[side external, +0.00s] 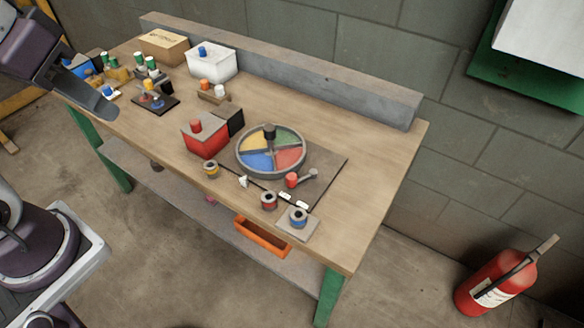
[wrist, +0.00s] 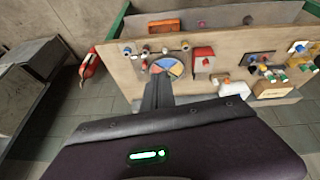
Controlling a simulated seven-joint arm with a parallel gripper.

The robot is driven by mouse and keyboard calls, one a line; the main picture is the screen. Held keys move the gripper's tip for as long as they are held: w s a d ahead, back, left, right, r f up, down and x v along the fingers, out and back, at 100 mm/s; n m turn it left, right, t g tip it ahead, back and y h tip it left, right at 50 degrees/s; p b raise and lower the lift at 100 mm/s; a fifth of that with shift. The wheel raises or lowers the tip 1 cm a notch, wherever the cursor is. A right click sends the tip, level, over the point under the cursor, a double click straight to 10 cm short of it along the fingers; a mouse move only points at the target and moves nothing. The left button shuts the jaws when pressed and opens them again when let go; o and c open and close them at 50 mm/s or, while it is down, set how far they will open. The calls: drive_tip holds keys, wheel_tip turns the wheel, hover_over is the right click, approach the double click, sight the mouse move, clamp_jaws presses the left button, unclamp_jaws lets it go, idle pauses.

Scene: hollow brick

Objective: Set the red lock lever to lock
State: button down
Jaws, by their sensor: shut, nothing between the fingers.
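The red lock lever (side external: 291,180) is a small red knob with a short grey arm pointing to the upper right. It sits on a dark grey plate (side external: 328,172) in front of the wheel's right side. Two small white labels (side external: 294,200) lie in front of it; their text is too small to read. My gripper (side external: 112,114) is shut and empty, above the table's left end in the side external view, far from the lever. In the wrist view my shut fingers (wrist: 159,80) overlap the coloured wheel (wrist: 172,66); the lever is too small to make out surely there.
A round four-colour wheel (side external: 257,171) with a dark knob stands behind the lever. Several spools, one of them red (side external: 269,201), stand near the front edge. A red box (side external: 204,138), white box (side external: 212,62) and cardboard box (side external: 163,47) stand leftward. The table's right end is clear.

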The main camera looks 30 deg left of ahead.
drive_tip(key=w+f+n+g+h, duration=0.1)
drive_tip(key=w+f+n+g, duration=0.2)
drive_tip(key=w, duration=0.7)
drive_tip(key=w+f+n+g+h, duration=0.1)
drive_tip(key=w+f+n, duration=0.3)
drive_tip(key=w, duration=0.7)
drive_tip(key=w+f+n+h, duration=0.1)
drive_tip(key=w+f+n, duration=0.3)
drive_tip(key=w+f, duration=0.3)
drive_tip(key=n+g+h, duration=0.1)
drive_tip(key=n+g, duration=0.1)
drive_tip(key=n, duration=0.2)
approach(281, 172)
drive_tip(key=a+r, duration=0.4)
drive_tip(key=shift+w+f, duration=0.25)
drive_tip(key=x, duration=0.9)
drive_tip(key=shift+d+f, duration=0.15)
drive_tip(key=shift+f, duration=0.1)
drive_tip(key=d, duration=0.3)
drive_tip(key=shift+s+d+f, duration=0.15)
drive_tip(key=shift+s+f, duration=0.1)
drive_tip(key=shift+s, duration=0.05)
drive_tip(key=shift+d, duration=0.4)
